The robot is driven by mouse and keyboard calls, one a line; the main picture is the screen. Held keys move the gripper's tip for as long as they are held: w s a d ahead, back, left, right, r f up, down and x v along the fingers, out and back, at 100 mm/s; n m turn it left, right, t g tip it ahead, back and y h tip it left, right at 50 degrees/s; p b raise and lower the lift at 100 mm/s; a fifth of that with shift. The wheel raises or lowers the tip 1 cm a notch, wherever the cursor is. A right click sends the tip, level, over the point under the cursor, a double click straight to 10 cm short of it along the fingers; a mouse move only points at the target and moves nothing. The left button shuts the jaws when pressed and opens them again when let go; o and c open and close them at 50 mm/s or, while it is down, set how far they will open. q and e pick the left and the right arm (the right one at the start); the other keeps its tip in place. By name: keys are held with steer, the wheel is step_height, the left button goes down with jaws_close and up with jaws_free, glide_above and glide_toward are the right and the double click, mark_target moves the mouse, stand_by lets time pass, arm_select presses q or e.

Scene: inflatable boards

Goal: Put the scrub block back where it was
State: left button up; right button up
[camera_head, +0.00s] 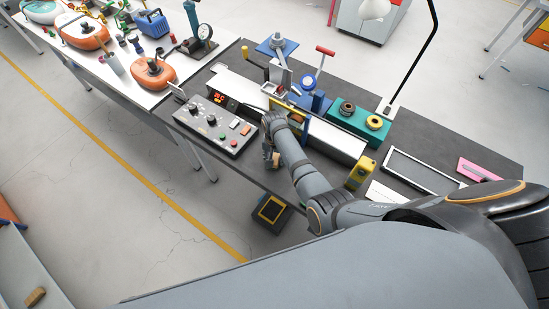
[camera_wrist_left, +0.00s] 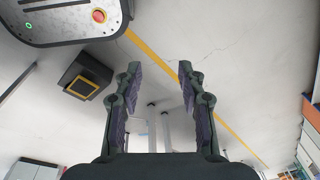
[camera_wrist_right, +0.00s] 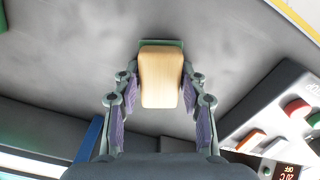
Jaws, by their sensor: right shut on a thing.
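The scrub block (camera_wrist_right: 160,75) is a pale wooden block with a green edge at its far end. My right gripper (camera_wrist_right: 158,85) is shut on it, with one finger on each side. In the head view the right gripper (camera_head: 271,152) is at the front edge of the dark workbench, just right of the control box. The block (camera_head: 275,160) shows there only as a small tan patch, partly hidden by the fingers. My left gripper (camera_wrist_left: 160,68) is open and empty above the floor in its wrist view; it is not seen in the head view.
The control box (camera_head: 212,124) with knobs and a red display stands left of the gripper. A brown block (camera_head: 35,296) lies at lower left.

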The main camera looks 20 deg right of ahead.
mark_target(274, 157)
steer(key=o, duration=1.2)
steer(key=shift+w+d+f, duration=0.1)
steer(key=shift+f, duration=0.1)
steer(key=shift+r, duration=0.2)
step_height(274, 157, up, 7)
steer(key=p, duration=0.6)
steer(key=shift+f+p, duration=0.15)
steer(key=shift+p, duration=0.15)
arm_select(q)
steer(key=r, duration=0.2)
steer(key=s+r, duration=0.2)
steer(key=r, duration=0.1)
steer(key=shift+a+r+b, duration=0.25)
steer(key=shift+r+b, duration=0.05)
steer(key=shift+b, duration=0.05)
arm_select(e)
step_height(274, 157, up, 5)
steer(key=shift+r, duration=0.2)
